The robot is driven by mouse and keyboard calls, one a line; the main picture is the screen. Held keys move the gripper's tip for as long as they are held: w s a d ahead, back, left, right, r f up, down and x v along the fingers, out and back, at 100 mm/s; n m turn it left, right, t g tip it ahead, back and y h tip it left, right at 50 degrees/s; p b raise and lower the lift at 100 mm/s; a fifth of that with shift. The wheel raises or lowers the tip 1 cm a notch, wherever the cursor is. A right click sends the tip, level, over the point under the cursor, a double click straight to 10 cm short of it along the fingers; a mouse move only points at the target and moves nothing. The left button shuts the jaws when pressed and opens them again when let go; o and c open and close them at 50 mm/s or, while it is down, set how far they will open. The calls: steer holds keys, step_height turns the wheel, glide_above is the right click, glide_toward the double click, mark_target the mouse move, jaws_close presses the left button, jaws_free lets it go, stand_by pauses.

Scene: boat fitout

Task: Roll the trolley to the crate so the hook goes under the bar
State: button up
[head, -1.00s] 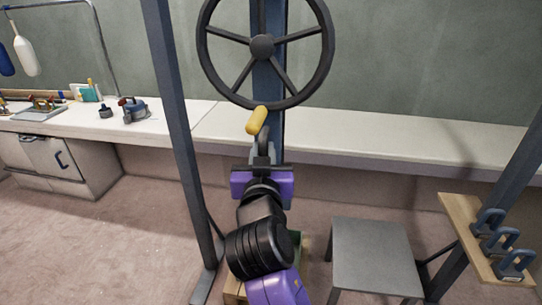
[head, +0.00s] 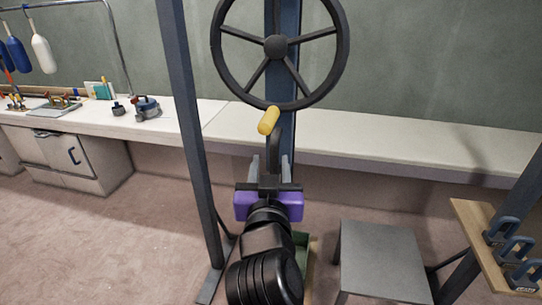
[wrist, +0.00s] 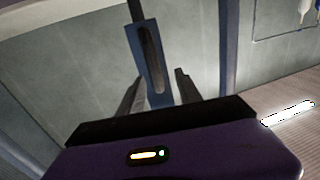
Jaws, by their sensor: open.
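A tall dark blue post (head: 284,125) carries a big dark handwheel (head: 276,47). A yellow grip (head: 268,121) on a dark curved shaft (head: 273,150) shows in front of the post below the wheel. My gripper (head: 270,162) is open just below the yellow grip, with the shaft between its fingers in the picture; I cannot tell whether they touch. In the wrist view the open fingers (wrist: 158,88) frame a slotted blue post (wrist: 150,55). A green thing with a wooden edge, perhaps the crate (head: 303,255), is mostly hidden by my arm. I cannot make out a hook or bar surely.
A blue upright (head: 190,130) with a floor foot stands left of my arm. A grey stool-like stand (head: 385,260) and a wooden board (head: 470,220) with several blue clamps (head: 510,250) are at right. A white bench (head: 400,145) runs behind. Floor at left is clear.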

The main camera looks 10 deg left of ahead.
steer(key=v, duration=0.2)
steer(key=shift+s, duration=0.3)
